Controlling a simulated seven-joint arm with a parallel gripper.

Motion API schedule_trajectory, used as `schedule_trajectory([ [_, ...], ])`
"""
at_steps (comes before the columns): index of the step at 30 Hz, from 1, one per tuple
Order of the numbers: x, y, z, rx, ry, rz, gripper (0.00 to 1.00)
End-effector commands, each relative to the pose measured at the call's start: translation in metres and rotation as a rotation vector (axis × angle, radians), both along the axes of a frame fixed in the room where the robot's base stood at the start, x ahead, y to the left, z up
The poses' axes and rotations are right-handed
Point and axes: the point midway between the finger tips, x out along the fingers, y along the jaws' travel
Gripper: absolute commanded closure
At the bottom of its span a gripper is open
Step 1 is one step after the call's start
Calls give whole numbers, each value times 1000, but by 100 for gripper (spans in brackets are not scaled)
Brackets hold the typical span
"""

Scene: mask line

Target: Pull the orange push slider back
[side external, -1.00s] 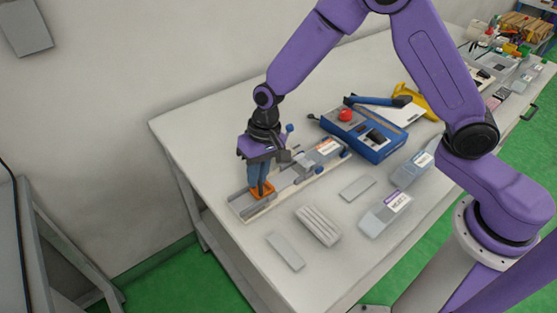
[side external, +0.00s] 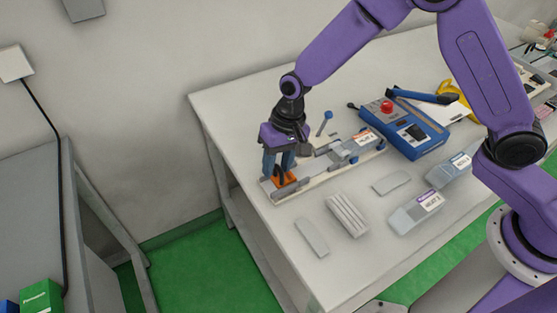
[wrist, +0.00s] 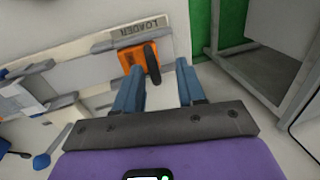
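The orange push slider (side external: 285,179) sits near the left end of the rail fixture (side external: 349,160) in the side view. In the wrist view the orange slider (wrist: 131,60) has a dark upright handle (wrist: 152,63) on its side, beside a plate marked "LOADER" (wrist: 138,29). My gripper (side external: 279,170) points down at the slider. Its two blue fingers are apart in the wrist view (wrist: 157,66). One fingertip is beside the orange body, and the other is out to the right over bare table. I cannot tell whether either finger touches the slider.
A blue control box (side external: 415,132) with a red button stands behind right of the fixture. Grey blocks (side external: 346,215) lie in front. The table's left edge is close to the slider.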

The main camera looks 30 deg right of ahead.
Motion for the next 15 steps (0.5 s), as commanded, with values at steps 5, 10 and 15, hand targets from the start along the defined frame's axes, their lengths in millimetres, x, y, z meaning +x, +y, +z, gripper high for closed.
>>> schedule_trajectory([
  [5, 1, -2, 7, 1, -1, 0, 61],
  [10, 1, -7, 31, 1, -3, 0, 61],
  [15, 1, -13, 66, 3, -5, 0, 61],
])
